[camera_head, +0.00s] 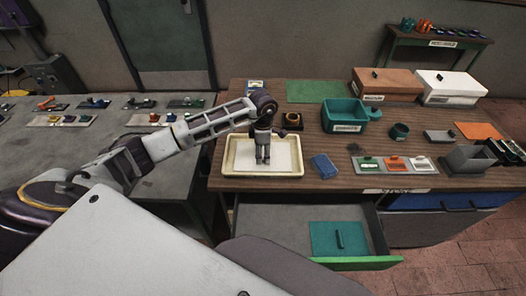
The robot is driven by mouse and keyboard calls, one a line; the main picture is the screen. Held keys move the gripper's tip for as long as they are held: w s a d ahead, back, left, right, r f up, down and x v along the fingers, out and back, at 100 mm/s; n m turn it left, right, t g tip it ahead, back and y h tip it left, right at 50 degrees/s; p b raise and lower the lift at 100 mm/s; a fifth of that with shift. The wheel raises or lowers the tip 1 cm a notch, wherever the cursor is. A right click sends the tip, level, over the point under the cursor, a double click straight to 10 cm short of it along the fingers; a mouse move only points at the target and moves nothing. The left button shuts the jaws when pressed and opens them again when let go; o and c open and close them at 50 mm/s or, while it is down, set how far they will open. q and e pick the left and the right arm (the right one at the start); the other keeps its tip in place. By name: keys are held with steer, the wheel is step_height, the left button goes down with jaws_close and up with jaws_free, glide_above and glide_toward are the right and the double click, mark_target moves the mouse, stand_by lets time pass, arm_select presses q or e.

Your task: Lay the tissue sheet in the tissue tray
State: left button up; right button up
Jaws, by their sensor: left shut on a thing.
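A cream tray (228,168) with a raised rim sits near the left front of the wooden table; I take it for the tissue tray. A white sheet, the tissue sheet (284,157), covers much of the area inside its rim. My left gripper (263,161) points down over the middle of the tray and is shut on the sheet, its fingers hiding the gripped part. I cannot tell whether the sheet rests on the tray floor or hangs slightly above it. My right gripper is not in view.
An open drawer (276,222) below the tray holds a teal piece (325,238) with a grip. A blue pad (324,166) lies right of the tray. Behind and right stand a teal bin (345,116), a brown box (388,84) and a white box (449,88).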

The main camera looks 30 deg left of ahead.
mark_target(263, 152)
arm_select(q)
steer(key=shift+f, duration=0.15)
steer(key=o, duration=0.7)
steer(key=shift+r, duration=0.25)
step_height(263, 152, up, 12)
steer(key=b, duration=0.2)
stand_by(0.7)
